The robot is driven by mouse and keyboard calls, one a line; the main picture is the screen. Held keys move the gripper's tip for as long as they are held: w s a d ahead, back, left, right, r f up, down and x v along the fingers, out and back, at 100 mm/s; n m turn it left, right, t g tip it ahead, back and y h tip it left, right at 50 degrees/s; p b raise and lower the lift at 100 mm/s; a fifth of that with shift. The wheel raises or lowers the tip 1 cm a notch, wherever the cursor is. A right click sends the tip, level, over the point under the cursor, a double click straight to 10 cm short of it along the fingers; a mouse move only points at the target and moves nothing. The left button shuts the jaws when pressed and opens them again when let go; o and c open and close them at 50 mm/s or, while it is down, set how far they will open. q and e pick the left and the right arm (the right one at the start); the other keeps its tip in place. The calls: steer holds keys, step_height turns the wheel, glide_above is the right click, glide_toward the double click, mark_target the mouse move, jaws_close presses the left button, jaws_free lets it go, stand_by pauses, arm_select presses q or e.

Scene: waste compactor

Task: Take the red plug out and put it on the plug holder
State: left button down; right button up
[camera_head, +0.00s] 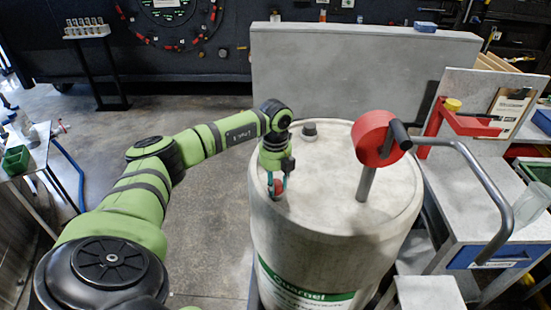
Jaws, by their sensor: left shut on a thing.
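The red plug (278,188) shows between the fingertips of my left gripper (277,187), at the left side of the pale drum's top (335,210). My left gripper points down and is shut on the plug. The fingers partly hide the plug, and I cannot tell whether it sits in the drum or is lifted clear. A small dark grey knob (309,130) stands at the back of the drum's top. I cannot tell which thing is the plug holder. My right gripper is not in view.
A red round wheel with a grey bar (374,138) rises on a post from the drum's right side. A grey panel (350,70) stands behind. Open floor lies left of the drum.

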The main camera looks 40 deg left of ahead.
arm_select(q)
steer(key=n, duration=0.2)
steer(key=shift+n+p, duration=0.3)
steer(key=shift+p, duration=0.1)
steer(key=shift+n, duration=0.3)
steer(key=n+p, duration=0.1)
steer(key=n, duration=0.1)
steer(key=shift+r+n+p, duration=0.15)
steer(key=shift+n+p, duration=0.15)
steer(key=shift+n, duration=0.1)
steer(key=shift+n+p, duration=0.35)
steer(key=shift+n, duration=0.65)
steer(key=shift+f, duration=0.2)
